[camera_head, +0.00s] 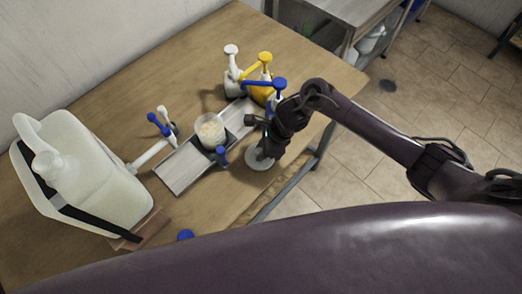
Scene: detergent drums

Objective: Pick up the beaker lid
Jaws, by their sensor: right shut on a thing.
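A pale round disc, which looks like the beaker lid (256,160), is at the table's front right edge, just right of the metal tray. My right gripper (264,152) reaches down over it from the right and is shut on it. The dark fingers hide part of the lid, and I cannot tell whether it is raised off the table. A clear beaker (210,131) with pale contents stands on the tray, open at the top. My left gripper is not in view.
The metal tray (184,170) lies on the wooden table (120,98). A large white jug (85,180) with a spout stands at the left. White, yellow and blue pump bottles (262,90) stand close behind my right gripper. A blue cap (186,235) lies near the front edge.

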